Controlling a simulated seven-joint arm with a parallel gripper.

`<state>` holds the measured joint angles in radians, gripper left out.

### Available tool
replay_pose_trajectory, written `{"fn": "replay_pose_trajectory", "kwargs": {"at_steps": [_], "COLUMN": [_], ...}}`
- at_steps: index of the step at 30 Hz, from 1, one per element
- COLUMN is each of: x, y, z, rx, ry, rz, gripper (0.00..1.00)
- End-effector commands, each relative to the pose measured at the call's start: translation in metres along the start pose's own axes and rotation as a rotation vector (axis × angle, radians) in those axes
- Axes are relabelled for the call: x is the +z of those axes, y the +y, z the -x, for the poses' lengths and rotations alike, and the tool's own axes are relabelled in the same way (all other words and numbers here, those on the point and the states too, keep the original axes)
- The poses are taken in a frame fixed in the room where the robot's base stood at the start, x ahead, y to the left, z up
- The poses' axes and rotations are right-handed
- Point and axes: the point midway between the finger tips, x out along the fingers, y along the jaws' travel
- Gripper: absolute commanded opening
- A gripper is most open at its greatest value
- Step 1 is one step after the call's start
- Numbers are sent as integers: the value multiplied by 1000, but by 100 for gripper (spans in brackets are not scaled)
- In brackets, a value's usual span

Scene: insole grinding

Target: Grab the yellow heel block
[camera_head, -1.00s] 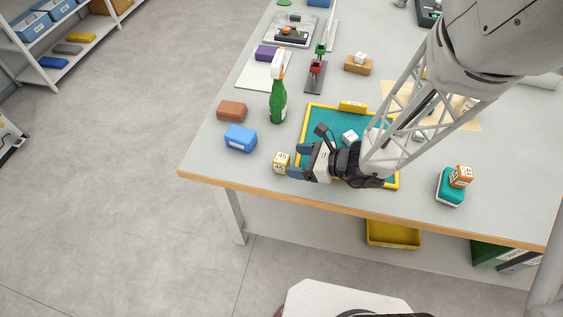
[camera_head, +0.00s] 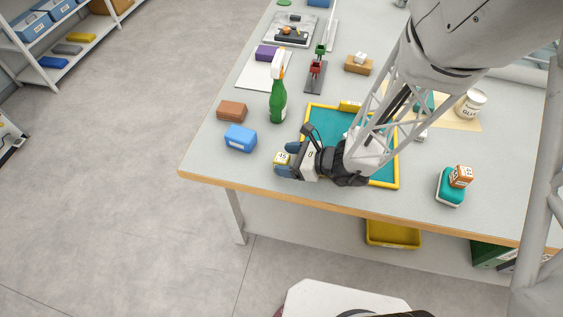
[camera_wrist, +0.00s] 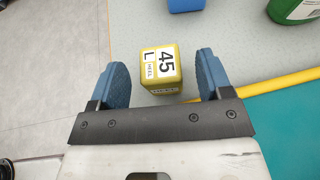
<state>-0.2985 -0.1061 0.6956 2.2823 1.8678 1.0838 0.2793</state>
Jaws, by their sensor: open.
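The yellow heel block (camera_wrist: 161,69) stands on the grey table between my open fingers in the wrist view, with gaps on both sides. Its white label reads 45, L and HEEL. In the head view the block (camera_head: 282,158) is partly hidden by my gripper (camera_head: 287,160). In the wrist view my gripper (camera_wrist: 162,80) has its two blue fingers spread wide, one on each side of the block. Neither finger appears to touch it.
A blue block (camera_head: 240,138), a brown block (camera_head: 231,111) and a green bottle (camera_head: 278,102) stand behind the gripper. A yellow-rimmed teal tray (camera_head: 384,185) lies under my arm. The table's wooden edge (camera_head: 237,186) runs close in front.

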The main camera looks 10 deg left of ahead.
Motion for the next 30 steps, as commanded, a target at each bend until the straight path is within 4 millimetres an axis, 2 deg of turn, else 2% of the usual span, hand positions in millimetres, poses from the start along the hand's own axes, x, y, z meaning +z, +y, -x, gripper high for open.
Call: {"fn": "replay_pose_trajectory", "kwargs": {"at_steps": [3,9,27,30], "x": [0,0,0,0], "y": [0,0,0,0], "z": [-10,-19,-20,-20], "rx": [2,0,0,0], "ry": [0,0,1,1], "rz": [1,0,0,0], "gripper": [72,72,72,59]}}
